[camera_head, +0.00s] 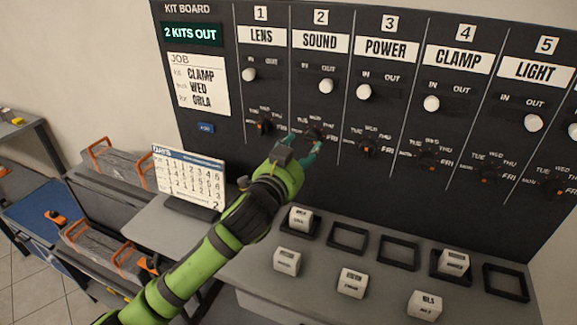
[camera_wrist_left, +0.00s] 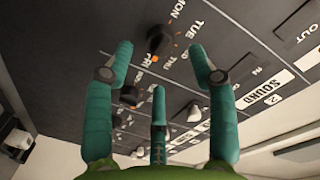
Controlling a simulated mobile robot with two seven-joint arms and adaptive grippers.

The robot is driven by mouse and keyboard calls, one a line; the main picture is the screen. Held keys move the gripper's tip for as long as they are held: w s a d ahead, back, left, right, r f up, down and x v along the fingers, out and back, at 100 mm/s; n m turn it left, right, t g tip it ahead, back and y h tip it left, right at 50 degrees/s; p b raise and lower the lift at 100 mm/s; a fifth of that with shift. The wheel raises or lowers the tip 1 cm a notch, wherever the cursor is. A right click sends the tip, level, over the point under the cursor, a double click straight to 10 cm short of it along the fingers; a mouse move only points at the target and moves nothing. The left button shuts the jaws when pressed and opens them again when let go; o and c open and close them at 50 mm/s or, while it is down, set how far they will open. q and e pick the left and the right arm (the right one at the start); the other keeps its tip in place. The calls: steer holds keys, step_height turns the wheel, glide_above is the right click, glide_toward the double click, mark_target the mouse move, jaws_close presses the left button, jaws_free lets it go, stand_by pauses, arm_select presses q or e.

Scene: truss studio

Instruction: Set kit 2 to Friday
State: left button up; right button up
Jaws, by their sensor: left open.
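The kit board (camera_head: 277,118) stands upright with numbered columns. The kit 2 SOUND column has a black day dial (camera_head: 314,134) under its IN/OUT slider, whose white knob (camera_head: 326,86) sits toward OUT. My left gripper (camera_head: 302,145) is at this dial, partly covering it. In the left wrist view my open fingers (camera_wrist_left: 161,54) are spread on both sides of the black dial knob (camera_wrist_left: 160,42), with the third finger below it. I cannot tell contact. MON, TUE, THU and FRI show around it; an orange mark lies near FRI, but the pointer is unclear. My right gripper is out of view.
The neighbouring kit 1 dial (camera_head: 264,126) and kit 3 dial (camera_head: 367,148) are close by. Below are black frames (camera_head: 348,238) and labelled white blocks (camera_head: 287,262) on the grey counter. A calendar (camera_head: 188,177) stands at left, beside cases with orange handles (camera_head: 118,160).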

arm_select(q)
steer(key=v, duration=0.7)
steer(key=shift+a, duration=0.1)
